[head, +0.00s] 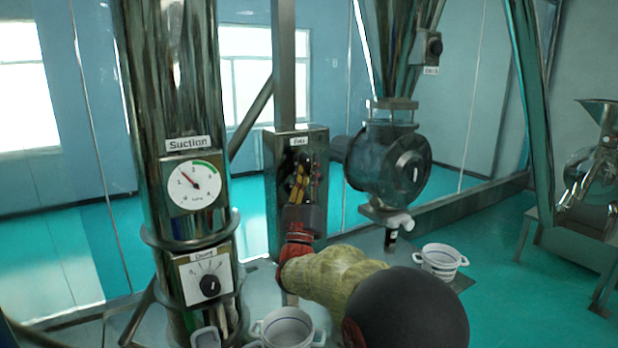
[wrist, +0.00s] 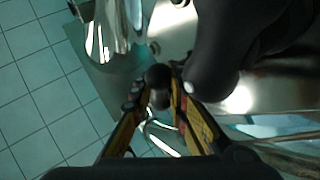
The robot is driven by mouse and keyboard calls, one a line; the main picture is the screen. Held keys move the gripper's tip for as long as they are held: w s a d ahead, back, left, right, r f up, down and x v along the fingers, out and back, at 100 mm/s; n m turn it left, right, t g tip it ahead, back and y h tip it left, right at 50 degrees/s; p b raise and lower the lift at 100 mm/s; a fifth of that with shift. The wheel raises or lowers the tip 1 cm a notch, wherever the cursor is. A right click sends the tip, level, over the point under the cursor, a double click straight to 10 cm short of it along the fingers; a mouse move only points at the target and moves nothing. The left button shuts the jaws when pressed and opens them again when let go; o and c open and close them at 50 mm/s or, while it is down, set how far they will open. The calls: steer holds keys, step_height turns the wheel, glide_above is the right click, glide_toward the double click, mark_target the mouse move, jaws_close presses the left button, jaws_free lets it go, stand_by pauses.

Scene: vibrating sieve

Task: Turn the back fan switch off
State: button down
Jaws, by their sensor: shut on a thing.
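A steel box (head: 318,138) with a small label, which seems to read "FAN", stands on a post left of the round valve housing. My gripper (head: 303,162) is in front of this box, its yellow fingers pointing up along its face. They hide most of the face, so the switch setting cannot be read. In the wrist view, the fingertips of my gripper (wrist: 161,88) are closed on a small dark knob (wrist: 157,76). I cannot tell for sure from the views whether this knob is the fan switch.
A steel column with a suction gauge (head: 194,184) and a dial panel (head: 207,277) stands to the left. The valve housing (head: 390,160) is close on the right. White pots (head: 440,262) (head: 288,330) stand below. Open teal floor lies at right.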

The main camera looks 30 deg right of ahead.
steer(key=shift+n+t, duration=0.3)
steer(key=c, duration=2)
jaws_free()
steer(key=v, duration=1.2)
steer(key=shift+s+a, duration=0.1)
